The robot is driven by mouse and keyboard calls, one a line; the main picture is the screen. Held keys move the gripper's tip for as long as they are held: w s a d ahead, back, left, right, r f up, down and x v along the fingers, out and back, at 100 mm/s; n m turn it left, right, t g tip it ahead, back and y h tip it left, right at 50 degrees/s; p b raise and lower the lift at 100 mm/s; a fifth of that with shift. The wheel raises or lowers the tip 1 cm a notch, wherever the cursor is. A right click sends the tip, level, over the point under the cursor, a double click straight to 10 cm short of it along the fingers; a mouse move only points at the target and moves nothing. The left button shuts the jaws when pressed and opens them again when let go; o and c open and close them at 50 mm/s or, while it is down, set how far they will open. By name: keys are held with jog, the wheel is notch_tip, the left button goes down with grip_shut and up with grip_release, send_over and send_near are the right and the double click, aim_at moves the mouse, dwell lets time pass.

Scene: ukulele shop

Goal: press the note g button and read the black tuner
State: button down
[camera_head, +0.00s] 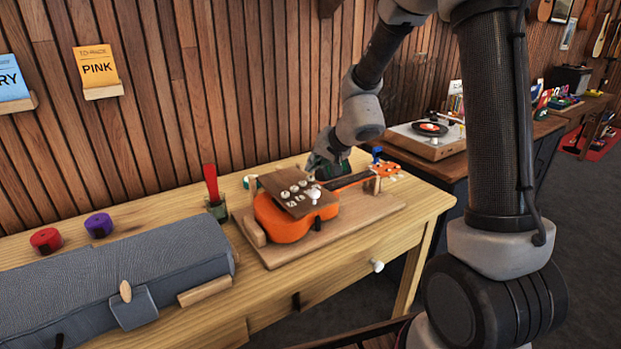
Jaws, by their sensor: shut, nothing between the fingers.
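An orange ukulele (285,230) lies on a wooden board (365,222) on the light wood table. A brown panel (282,199) with several pale round and square buttons sits over its body. The button labels are too small to read, so I cannot tell which is note g. My gripper (318,172) is shut and empty at the panel's far right edge, close above the ukulele. I cannot tell whether it touches anything. Its fingers are small and dark here. I cannot make out the black tuner or any reading on it.
A turntable (425,141) sits on the dark desk at right.

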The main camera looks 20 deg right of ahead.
jog(key=shift+f, duration=0.15)
dwell(0.6)
jog(key=shift+f, duration=0.3)
jog(key=shift+f, duration=0.5)
dwell(0.6)
jog(key=shift+r, duration=0.95)
jog(key=shift+r, duration=2.5)
